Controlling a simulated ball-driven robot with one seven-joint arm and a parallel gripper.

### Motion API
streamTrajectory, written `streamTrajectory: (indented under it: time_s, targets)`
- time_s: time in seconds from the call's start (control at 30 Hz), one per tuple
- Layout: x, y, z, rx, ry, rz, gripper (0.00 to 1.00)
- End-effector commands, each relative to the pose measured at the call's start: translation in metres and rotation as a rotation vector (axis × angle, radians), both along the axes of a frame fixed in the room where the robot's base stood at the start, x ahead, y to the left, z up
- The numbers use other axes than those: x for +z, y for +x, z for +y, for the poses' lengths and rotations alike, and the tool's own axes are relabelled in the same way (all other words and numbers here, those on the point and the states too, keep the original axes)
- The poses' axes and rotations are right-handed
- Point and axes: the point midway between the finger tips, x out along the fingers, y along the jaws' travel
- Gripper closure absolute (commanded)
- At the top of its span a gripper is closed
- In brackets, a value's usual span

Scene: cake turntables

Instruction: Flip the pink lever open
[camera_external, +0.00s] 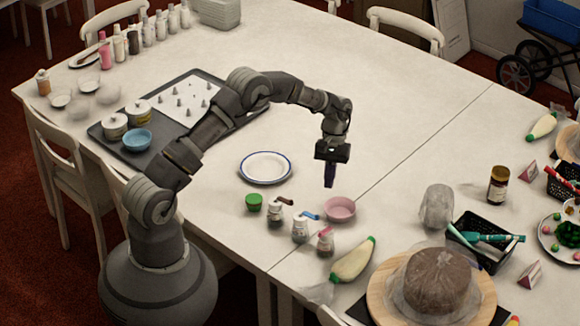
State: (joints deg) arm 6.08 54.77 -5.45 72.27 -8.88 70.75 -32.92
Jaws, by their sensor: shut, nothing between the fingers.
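Three small jars stand in a slanting row near the front table edge. The nearest jar (325,244) has a pinkish top (325,232), which may be the pink lever; its exact position is too small to tell. The middle jar (300,231) has a blue lever (309,215) sticking out to the right. The far jar (275,216) has a brown lever (284,201) sticking out to the right. My gripper (329,184) points down, shut and empty, above the table. In the picture it is above and behind the jars, apart from them.
A pink bowl (340,209) stands just right of the jars. A green cup (254,202) stands left of them, and a blue-rimmed plate (265,181) behind. A piping bag (352,260) lies in front. A wrapped cake (435,283) stands front right. Table behind my gripper is clear.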

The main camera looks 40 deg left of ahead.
Motion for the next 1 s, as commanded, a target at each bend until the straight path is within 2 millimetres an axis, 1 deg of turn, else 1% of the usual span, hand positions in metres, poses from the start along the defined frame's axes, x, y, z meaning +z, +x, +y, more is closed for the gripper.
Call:
streamTrajectory:
  time_s: [0.13,0.23,0.6,0.8,1.0]
  targets:
    - [-0.009,-0.003,-0.001,0.0,0.001,0.0,1.0]
    - [-0.024,-0.008,-0.004,-0.001,0.0,0.001,1.0]
    - [-0.097,-0.034,-0.017,-0.003,0.0,0.002,1.0]
    - [-0.094,-0.059,-0.03,-0.002,0.0,-0.001,1.0]
    - [-0.093,-0.068,-0.035,-0.001,0.0,-0.002,1.0]
